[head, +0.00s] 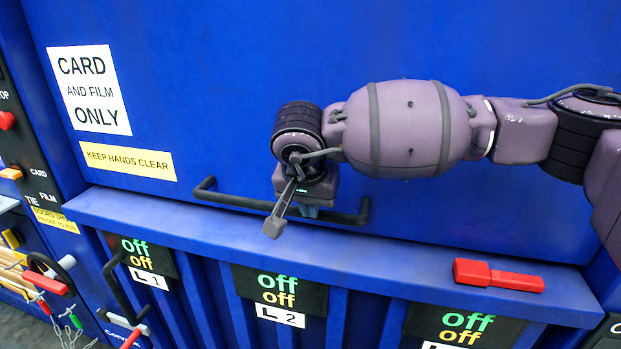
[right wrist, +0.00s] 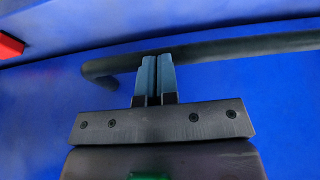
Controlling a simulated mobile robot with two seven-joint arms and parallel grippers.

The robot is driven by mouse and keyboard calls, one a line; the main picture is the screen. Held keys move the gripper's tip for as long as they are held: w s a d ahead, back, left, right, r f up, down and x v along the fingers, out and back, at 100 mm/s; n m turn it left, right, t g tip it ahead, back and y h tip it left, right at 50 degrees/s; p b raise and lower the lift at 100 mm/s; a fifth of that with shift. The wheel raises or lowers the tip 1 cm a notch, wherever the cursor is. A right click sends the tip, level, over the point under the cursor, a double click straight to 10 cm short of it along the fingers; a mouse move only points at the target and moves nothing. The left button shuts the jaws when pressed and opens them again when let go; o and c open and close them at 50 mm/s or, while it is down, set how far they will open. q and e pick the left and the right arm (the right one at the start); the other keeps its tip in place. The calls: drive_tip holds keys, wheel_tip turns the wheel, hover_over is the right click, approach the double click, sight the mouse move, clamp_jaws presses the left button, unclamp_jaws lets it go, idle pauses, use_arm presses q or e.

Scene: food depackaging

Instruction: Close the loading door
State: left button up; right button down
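The loading door (head: 230,60) is a large blue panel filling the upper head view. A dark bar handle (head: 232,199) runs along its lower edge, just above a blue ledge. My right gripper (head: 311,209) is at the middle of this handle, partly hidden by its own wrist. In the right wrist view, its two blue-grey fingers (right wrist: 157,75) are close together with only a thin gap. The handle (right wrist: 230,47) runs across behind their tips, not between them. I cannot tell whether they touch it. My left gripper is not in view.
A red block-like object (head: 497,276) lies on the blue ledge (head: 400,272) at the right. Below are several dark "off" panels (head: 279,289). At the left, a control panel has a red button (head: 7,120) and several levers. A black vertical handle (head: 122,290) stands near L1.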

drive_tip(key=shift+w+d+f, duration=0.1)
drive_tip(key=shift+d+f, duration=0.05)
drive_tip(key=shift+f, duration=0.95)
